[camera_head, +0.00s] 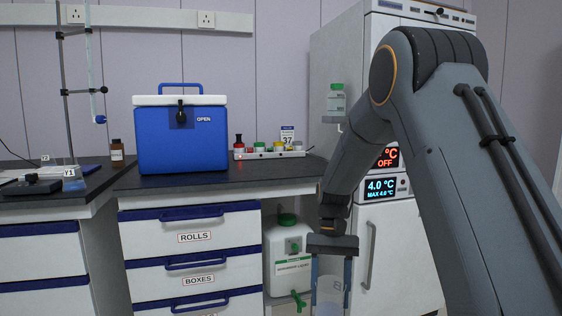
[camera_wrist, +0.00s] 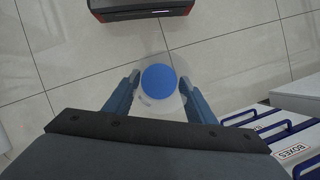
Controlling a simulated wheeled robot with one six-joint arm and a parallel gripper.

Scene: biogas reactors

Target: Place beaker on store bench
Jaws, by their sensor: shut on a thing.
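My gripper (camera_head: 331,282) is shut on a clear beaker (camera_head: 330,296) in the head view, low in front of the bench drawers and the tall cabinet. In the wrist view the beaker (camera_wrist: 150,102) sits between the two fingers of my gripper (camera_wrist: 158,97), with a blue round area inside it, above the tiled floor. The beaker's lower end is cut off in the head view. The bench (camera_head: 262,176) has a dark top and white drawers with blue handles. Its top is higher than the beaker.
On the bench stand a blue cooler box (camera_head: 183,138), a brown bottle (camera_head: 117,150) and a rack (camera_head: 268,154) with several coloured-cap items. A white canister (camera_head: 284,262) stands under the bench. A tall cabinet (camera_head: 412,250) is at right. Bare benchtop shows in front of the rack.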

